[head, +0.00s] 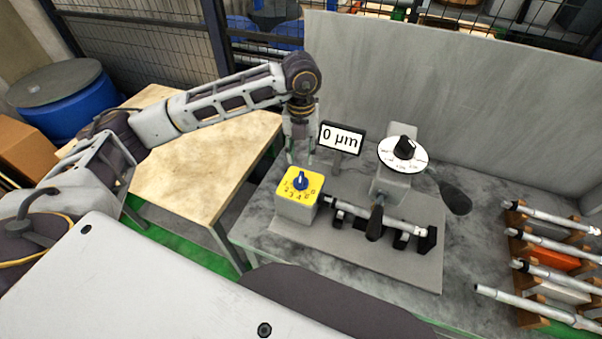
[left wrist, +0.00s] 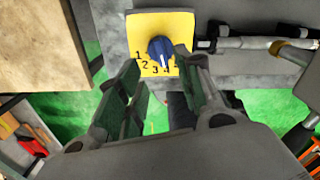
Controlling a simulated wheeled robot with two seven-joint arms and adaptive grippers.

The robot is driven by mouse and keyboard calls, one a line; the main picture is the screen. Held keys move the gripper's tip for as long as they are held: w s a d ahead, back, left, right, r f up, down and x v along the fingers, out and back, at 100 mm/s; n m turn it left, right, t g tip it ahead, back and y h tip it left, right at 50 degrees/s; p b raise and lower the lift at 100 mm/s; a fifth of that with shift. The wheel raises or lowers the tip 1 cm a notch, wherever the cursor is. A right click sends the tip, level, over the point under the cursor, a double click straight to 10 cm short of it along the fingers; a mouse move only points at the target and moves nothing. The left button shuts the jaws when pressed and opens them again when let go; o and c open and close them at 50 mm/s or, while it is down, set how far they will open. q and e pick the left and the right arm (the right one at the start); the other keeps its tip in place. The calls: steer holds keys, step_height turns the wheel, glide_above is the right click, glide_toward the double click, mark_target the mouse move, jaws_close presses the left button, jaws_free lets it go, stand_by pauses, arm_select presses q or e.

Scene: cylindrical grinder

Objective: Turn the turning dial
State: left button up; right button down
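A blue dial knob (head: 300,181) sits on a yellow plate (head: 291,192) with numbers, on top of a grey box (head: 296,209). In the left wrist view the blue knob (left wrist: 161,52) lies beyond and between my fingertips, with numbers partly showing around it. My left gripper (head: 301,157) points down above and behind the yellow plate in the head view, apart from the knob. Its dark green fingers (left wrist: 157,62) are spread and hold nothing. A black knob (head: 404,147) stands on a white round scale (head: 386,157) to the right. My right gripper is not in view.
A display (head: 341,138) reading "0 µm" stands close to the right of my left gripper. A metal shaft (head: 380,215) lies in the grinder fixture right of the box. Several shafts rest on a rack (head: 509,218) at far right. A wooden table (head: 200,165) stands left.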

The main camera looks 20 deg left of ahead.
mark_target(301, 175)
arm_select(q)
step_height(301, 175, down, 10)
steer(key=shift+f+p, duration=0.1)
steer(key=shift+p, duration=0.8)
jaws_close()
